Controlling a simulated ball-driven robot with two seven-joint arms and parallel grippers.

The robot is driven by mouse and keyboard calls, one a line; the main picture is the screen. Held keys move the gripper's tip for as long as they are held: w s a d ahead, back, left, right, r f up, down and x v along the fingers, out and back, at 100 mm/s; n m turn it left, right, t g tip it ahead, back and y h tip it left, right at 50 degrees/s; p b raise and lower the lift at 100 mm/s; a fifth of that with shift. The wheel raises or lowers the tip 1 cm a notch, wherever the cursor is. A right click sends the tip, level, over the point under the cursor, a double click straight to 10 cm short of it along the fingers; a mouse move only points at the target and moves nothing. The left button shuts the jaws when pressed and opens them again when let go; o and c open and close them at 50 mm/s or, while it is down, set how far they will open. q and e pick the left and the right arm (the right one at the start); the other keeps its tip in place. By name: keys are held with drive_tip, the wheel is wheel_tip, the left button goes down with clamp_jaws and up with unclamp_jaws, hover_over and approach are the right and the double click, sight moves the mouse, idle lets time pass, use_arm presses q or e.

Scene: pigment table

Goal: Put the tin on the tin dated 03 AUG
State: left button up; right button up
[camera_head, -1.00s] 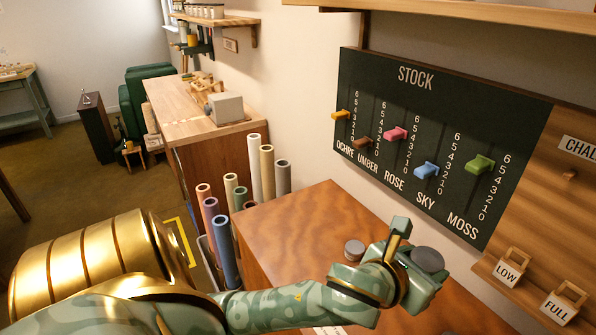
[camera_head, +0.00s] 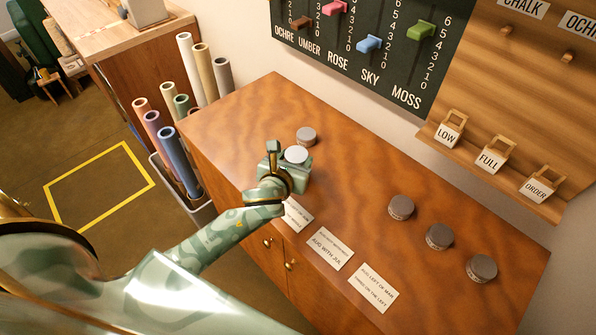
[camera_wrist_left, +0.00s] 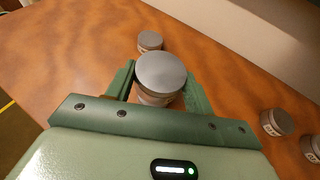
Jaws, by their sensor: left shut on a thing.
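My left gripper (camera_head: 290,166) is shut on a round tin with a grey lid (camera_head: 296,154). The held tin (camera_wrist_left: 161,75) sits between the two green fingers in the left wrist view. Another grey-lidded tin (camera_head: 306,135) stands on the table just behind it, and it also shows in the left wrist view (camera_wrist_left: 150,40). Three more tins stand apart at the right: one (camera_head: 401,207), a second (camera_head: 439,236) and a third (camera_head: 481,268). Their pale side labels are too small to read, so I cannot tell which is dated 03 AUG. My right gripper is out of view.
The brown cabinet top (camera_head: 375,170) is clear between the tins. Cards lie along its front edge, one reading AUG WITH JUL (camera_head: 330,249) and one AUG LEFT OF MAR (camera_head: 372,288). A stock board (camera_head: 395,40) and a rack with tags (camera_head: 490,158) are behind. Rolled tubes (camera_head: 180,150) stand left.

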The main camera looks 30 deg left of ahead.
use_arm(q)
drive_tip(key=shift+w+f, duration=0.5)
drive_tip(key=shift+f, duration=0.05)
drive_tip(key=f, duration=0.1)
drive_tip(key=f+b, duration=0.2)
drive_tip(key=shift+w+f, duration=0.25)
drive_tip(key=shift+f, duration=0.15)
drive_tip(key=shift+r, duration=0.1)
drive_tip(key=o, duration=1)
